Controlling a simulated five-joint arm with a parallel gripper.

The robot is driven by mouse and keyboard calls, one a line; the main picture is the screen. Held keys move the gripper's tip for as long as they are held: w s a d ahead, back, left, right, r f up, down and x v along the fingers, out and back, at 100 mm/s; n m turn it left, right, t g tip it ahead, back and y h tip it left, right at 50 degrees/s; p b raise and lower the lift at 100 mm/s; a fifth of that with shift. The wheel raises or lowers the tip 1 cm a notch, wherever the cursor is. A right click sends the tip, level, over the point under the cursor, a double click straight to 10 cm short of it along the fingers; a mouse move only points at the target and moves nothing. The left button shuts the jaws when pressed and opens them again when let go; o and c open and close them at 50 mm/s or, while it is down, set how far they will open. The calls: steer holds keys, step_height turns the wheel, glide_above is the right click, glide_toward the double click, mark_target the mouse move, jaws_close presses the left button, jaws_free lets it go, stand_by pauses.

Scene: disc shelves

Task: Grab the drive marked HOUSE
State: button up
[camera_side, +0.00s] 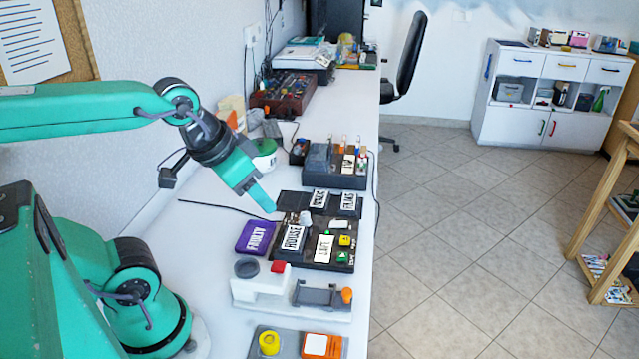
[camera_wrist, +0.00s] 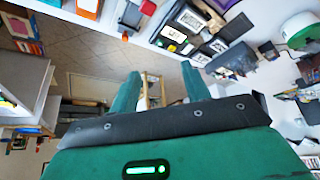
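The drive marked HOUSE (camera_side: 293,237) is dark with a white label and stands at the front left of a black board (camera_side: 345,227) in the side view. My gripper (camera_side: 269,208) is above and to the left of it, tilted downward and apart from it. In the wrist view my gripper (camera_wrist: 160,72) shows two green fingers spread apart with nothing between them.
A purple block marked FAULTY (camera_side: 256,237) lies left of the HOUSE drive. Another white-labelled drive (camera_side: 324,248) is right of it, and two more stand behind. A white device with a red button (camera_side: 265,283) is in front. A black multi-slot box (camera_side: 335,167) is behind.

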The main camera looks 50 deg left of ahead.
steer(key=o, duration=0.5)
steer(key=shift+w, duration=0.1)
steer(key=n+g, duration=0.5)
steer(key=n, duration=0.4)
glide_toward(293, 238)
steer(key=shift+d, duration=0.1)
steer(key=shift+w+f+g, duration=0.2)
steer(key=shift+f+g, duration=0.1)
steer(key=shift+f, duration=0.05)
steer(key=shift+f, duration=1.3)
